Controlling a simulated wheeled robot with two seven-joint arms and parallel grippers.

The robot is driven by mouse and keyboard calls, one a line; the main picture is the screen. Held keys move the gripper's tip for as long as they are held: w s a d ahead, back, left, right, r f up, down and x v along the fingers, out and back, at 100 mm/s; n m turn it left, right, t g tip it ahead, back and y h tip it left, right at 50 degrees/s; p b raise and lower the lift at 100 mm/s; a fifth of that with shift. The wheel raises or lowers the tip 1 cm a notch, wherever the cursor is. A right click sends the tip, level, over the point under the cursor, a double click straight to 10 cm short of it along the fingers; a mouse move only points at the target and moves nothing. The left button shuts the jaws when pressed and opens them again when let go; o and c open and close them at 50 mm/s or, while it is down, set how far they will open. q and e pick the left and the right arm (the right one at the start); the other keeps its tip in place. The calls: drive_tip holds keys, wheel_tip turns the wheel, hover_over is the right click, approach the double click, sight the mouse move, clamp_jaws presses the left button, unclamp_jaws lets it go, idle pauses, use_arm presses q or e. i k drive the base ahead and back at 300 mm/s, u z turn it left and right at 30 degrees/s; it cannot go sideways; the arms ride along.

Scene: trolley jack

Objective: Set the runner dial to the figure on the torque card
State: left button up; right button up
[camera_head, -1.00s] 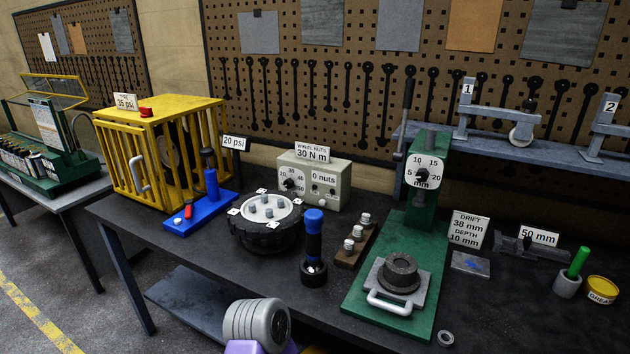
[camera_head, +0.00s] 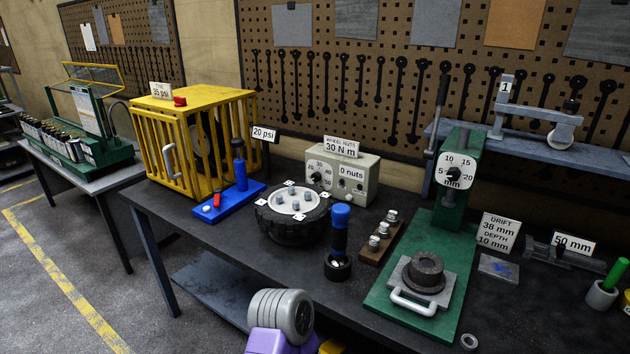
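The beige runner box (camera_head: 345,182) stands at the back of the dark bench, behind the tyre. Its white runner dial (camera_head: 317,177) is on the left of its front face, with a dark knob and figures around it. The knob's pointer is too small to read. The torque card (camera_head: 341,147) on top of the box reads "WHEEL NUTS 30 N m". A "0 nuts" plate (camera_head: 351,171) is right of the dial. A blue-topped black tool (camera_head: 339,240) stands upright in front of the box.
A wheel with a black tyre (camera_head: 290,228) lies before the box. A wooden nut block (camera_head: 380,240), a green press (camera_head: 390,295) and a yellow cage (camera_head: 160,130) with a blue pump (camera_head: 230,205) flank it.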

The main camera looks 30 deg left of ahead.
sight(316, 176)
drive_tip(key=z, duration=2.3)
drive_tip(key=k, duration=1.45)
drive_tip(key=u, duration=3.3)
